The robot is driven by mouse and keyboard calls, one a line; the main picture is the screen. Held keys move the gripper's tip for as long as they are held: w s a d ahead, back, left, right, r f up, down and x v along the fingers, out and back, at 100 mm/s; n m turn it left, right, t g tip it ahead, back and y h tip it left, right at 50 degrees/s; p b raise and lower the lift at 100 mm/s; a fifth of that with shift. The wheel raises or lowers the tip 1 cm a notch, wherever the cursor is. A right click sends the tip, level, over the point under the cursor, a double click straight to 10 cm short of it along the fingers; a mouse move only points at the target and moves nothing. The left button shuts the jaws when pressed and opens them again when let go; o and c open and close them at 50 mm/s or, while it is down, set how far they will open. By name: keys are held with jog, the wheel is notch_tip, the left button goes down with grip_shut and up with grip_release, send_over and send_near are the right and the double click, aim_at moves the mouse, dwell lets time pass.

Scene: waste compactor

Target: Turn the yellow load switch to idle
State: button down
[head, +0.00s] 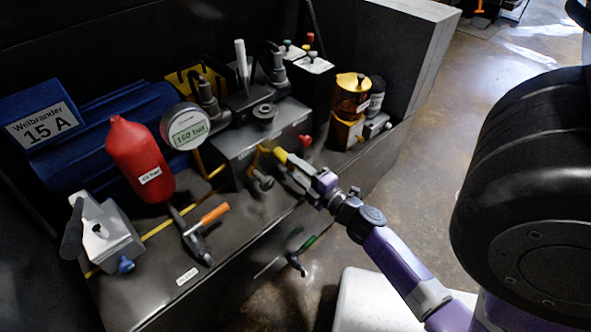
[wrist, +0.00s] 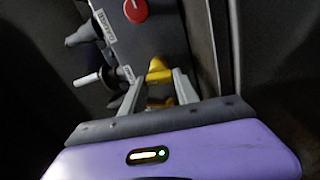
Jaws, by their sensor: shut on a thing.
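The yellow load switch (head: 280,155) is on the front of the grey valve block (head: 235,145), near the middle of the head view. My gripper (head: 291,167) reaches it from the lower right and is shut on it. In the wrist view the yellow switch (wrist: 158,70) shows at and between the fingertips of my gripper (wrist: 159,84). The fingers hide part of the switch, and I cannot read its position marks.
A red accumulator (head: 139,158), a gauge (head: 186,128) and an orange-handled lever (head: 207,220) stand left. Open floor lies right.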

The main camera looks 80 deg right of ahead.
jog(key=shift+n, duration=0.6)
jog(key=c, duration=0.9)
grip_release()
jog(key=v, duration=0.7)
jog(key=shift+s+a, duration=0.3)
